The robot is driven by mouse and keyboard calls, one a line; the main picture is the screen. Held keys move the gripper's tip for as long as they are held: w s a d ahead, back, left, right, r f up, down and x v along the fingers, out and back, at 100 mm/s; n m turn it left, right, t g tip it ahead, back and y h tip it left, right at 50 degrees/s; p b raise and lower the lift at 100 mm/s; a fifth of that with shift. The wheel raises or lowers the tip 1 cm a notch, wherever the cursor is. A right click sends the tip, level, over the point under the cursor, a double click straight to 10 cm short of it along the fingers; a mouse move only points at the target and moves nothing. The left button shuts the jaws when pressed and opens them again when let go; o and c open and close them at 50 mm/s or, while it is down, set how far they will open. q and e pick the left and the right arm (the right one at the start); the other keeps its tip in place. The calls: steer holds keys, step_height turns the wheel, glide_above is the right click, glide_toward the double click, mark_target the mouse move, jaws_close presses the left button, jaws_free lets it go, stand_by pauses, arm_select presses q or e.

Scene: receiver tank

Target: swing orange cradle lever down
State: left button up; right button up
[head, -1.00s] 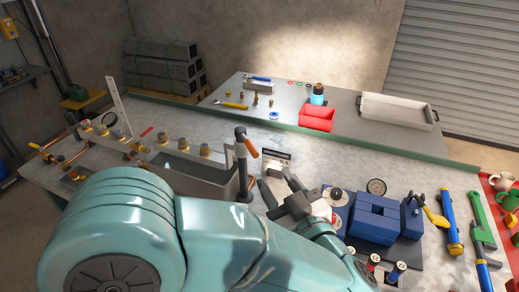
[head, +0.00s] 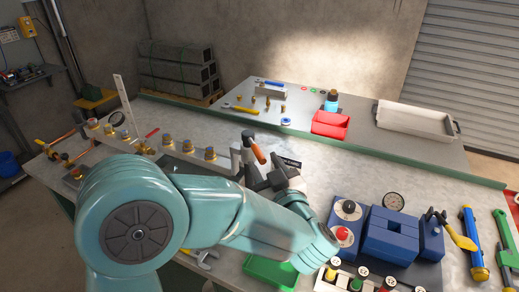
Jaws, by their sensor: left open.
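The orange lever (head: 258,154) is a short orange grip on a dark upright post at the right end of the grey tank (head: 234,158). The grip slants down to the right. My left gripper (head: 271,175), dark grey, is open just below and right of the orange grip. I cannot tell whether a finger touches it. My right gripper is not in view.
A blue block fixture (head: 396,236) with a round gauge (head: 393,201) behind it stands to the right. A green tray (head: 270,271) lies near the front. Brass fittings (head: 188,146) line the tank top. The bench between gripper and rear table is clear.

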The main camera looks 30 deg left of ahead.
mark_target(256, 150)
arm_select(q)
steer(key=x, duration=0.5)
steer(key=shift+p, duration=0.3)
steer(key=shift+s, duration=0.1)
steer(key=shift+f, duration=0.1)
steer(key=c, duration=0.7)
jaws_close()
